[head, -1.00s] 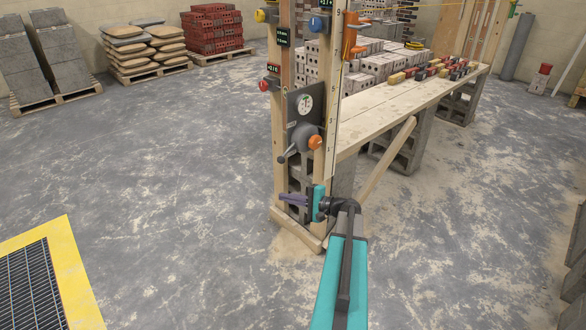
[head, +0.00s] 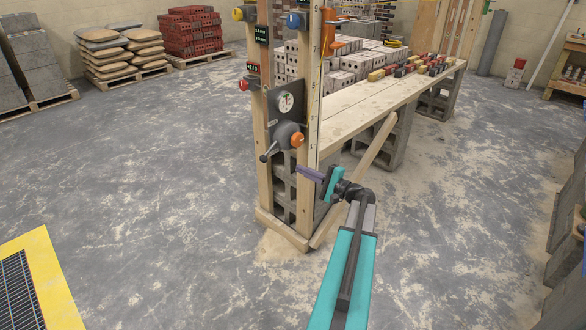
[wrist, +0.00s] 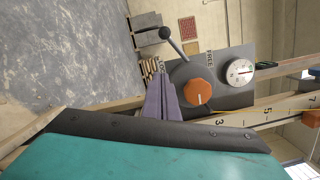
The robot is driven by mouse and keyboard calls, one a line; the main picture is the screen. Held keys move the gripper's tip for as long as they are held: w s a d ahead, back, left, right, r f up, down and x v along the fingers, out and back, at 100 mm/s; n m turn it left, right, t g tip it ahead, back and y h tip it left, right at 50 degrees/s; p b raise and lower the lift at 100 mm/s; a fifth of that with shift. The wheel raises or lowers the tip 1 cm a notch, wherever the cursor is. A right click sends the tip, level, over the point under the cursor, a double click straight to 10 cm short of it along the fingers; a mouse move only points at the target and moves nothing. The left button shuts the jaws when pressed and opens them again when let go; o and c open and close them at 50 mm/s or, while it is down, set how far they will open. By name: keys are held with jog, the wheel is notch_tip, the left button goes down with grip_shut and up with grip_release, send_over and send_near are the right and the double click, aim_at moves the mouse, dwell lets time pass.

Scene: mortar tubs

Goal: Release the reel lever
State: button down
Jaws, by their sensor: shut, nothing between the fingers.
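The reel (head: 286,137) is a grey round housing on a dark plate on the wooden post frame. Its lever (head: 263,158) is a thin rod with a dark ball knob, pointing down and left in the head view. In the wrist view the lever (wrist: 177,45) stands between a partly covered lettered mark and the word FREE. An orange knob (wrist: 199,92) sits on the reel. My gripper (head: 298,170), with purple fingers and a teal body, is shut and empty, below and right of the reel. In the wrist view its fingers (wrist: 160,78) appear below the lever, apart from its knob.
A round dial (head: 286,102) is above the reel. A tall scale post (head: 315,90) and a diagonal wooden brace (head: 362,170) stand close to my gripper. A plank bench (head: 375,95) with small blocks runs back. Floor left of the frame is clear.

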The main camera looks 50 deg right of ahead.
jog(key=w+a+r, duration=0.2)
jog(key=w+a, duration=0.2)
jog(key=w, duration=0.6)
jog(key=shift+a, duration=0.15)
dwell(0.4)
dwell(0.4)
